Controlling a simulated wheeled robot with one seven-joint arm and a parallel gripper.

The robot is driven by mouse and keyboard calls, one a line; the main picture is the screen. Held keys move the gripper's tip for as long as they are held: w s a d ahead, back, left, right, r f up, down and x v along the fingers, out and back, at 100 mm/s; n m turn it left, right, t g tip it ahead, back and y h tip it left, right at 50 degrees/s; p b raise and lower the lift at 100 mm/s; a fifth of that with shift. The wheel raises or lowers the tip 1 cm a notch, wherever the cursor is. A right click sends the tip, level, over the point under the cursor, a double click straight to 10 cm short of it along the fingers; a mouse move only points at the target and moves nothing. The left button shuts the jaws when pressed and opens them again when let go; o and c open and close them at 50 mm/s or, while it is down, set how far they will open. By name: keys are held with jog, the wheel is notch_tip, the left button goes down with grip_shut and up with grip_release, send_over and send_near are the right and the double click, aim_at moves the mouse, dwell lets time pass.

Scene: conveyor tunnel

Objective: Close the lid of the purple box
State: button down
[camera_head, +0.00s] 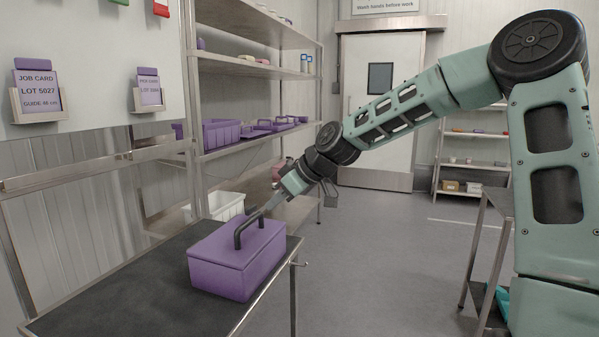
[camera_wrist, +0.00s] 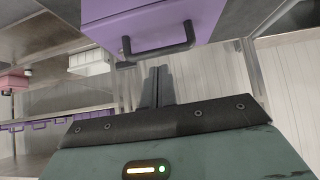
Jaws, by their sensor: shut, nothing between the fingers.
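The purple box (camera_head: 238,270) stands on the dark table top. Its lid (camera_head: 225,247) lies flat on it with no clear gap visible. A dark handle (camera_head: 242,230) stands up from the lid. My gripper (camera_head: 266,208) comes down from the upper right, with its fingertips close to the handle's top. In the wrist view the box (camera_wrist: 205,18) is at the top edge with its handle (camera_wrist: 160,50) below. My fingers (camera_wrist: 158,75) are shut together, empty, just beside the handle. I cannot tell whether they touch it.
The dark table top (camera_head: 135,285) is bare left of the box. A metal shelf rack (camera_head: 255,72) with purple bins (camera_head: 221,133) stands behind. A white crate (camera_head: 228,204) sits low behind the table. Another metal stand (camera_head: 484,255) is at right. The floor between is clear.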

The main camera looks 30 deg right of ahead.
jog(key=v, duration=1)
jog(key=shift+w+a+r+t+p, duration=0.2)
jog(key=shift+a+r+t+p, duration=0.15)
jog(key=shift+r+p, duration=0.15)
